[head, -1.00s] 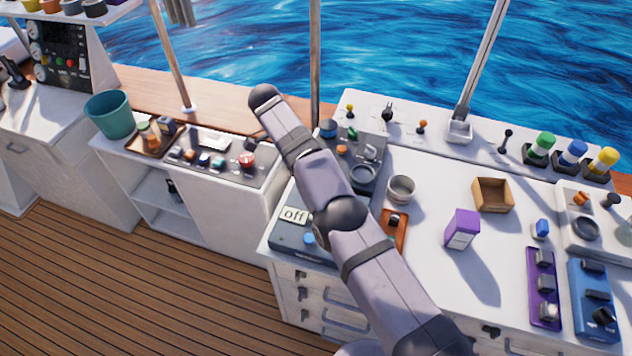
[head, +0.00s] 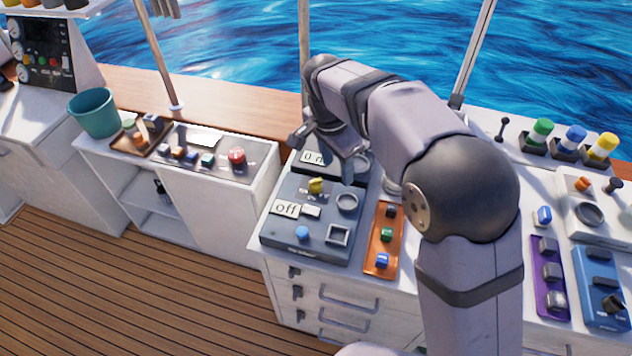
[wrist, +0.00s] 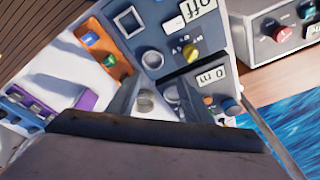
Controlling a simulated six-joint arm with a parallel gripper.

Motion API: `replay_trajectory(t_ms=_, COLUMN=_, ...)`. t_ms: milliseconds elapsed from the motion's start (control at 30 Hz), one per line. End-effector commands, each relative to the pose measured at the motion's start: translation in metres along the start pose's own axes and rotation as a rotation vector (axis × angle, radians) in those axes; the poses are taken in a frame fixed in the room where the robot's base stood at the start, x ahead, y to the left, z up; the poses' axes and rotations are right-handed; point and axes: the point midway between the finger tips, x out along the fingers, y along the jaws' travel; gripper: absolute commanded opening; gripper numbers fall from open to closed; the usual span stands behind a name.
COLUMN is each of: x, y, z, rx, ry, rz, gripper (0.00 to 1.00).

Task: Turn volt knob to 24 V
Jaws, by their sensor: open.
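A yellow knob (head: 316,186) stands on a blue-grey control panel (head: 266,238), above a label reading "off". In the wrist view the yellow knob (wrist: 190,52) shows near the top centre, with markings beside it too small to read. I cannot tell from the lettering whether it is the volt knob. My gripper (head: 323,158) is open and empty, pointing down above the back of this panel and the panel behind it, apart from the yellow knob. In the wrist view my gripper (wrist: 188,90) has its fingers spread wide over the panels.
The blue-grey panel also has a round ring (head: 347,201), a square frame (head: 338,235) and a blue button (head: 302,233). An orange switch strip (head: 376,262) lies to its right.

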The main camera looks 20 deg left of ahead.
Motion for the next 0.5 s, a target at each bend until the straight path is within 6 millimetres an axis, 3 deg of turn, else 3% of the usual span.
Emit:
replay_trajectory(t_ms=33, x=0.022, y=0.009, z=0.012, rx=-0.113, ry=-0.022, rz=0.002, gripper=0.46)
replay_trajectory(t_ms=100, x=0.045, y=0.013, z=0.025, rx=-0.278, ry=-0.041, rz=-0.027, gripper=0.46)
replay_trajectory(t_ms=200, x=0.062, y=0.007, z=0.035, rx=-0.496, ry=-0.034, rz=-0.099, gripper=0.46)
replay_trajectory(t_ms=400, x=0.058, y=-0.034, z=0.03, rx=-0.842, ry=0.077, rz=-0.254, gripper=0.46)
replay_trajectory(t_ms=500, x=0.056, y=-0.043, z=0.027, rx=-0.96, ry=0.119, rz=-0.28, gripper=0.46)
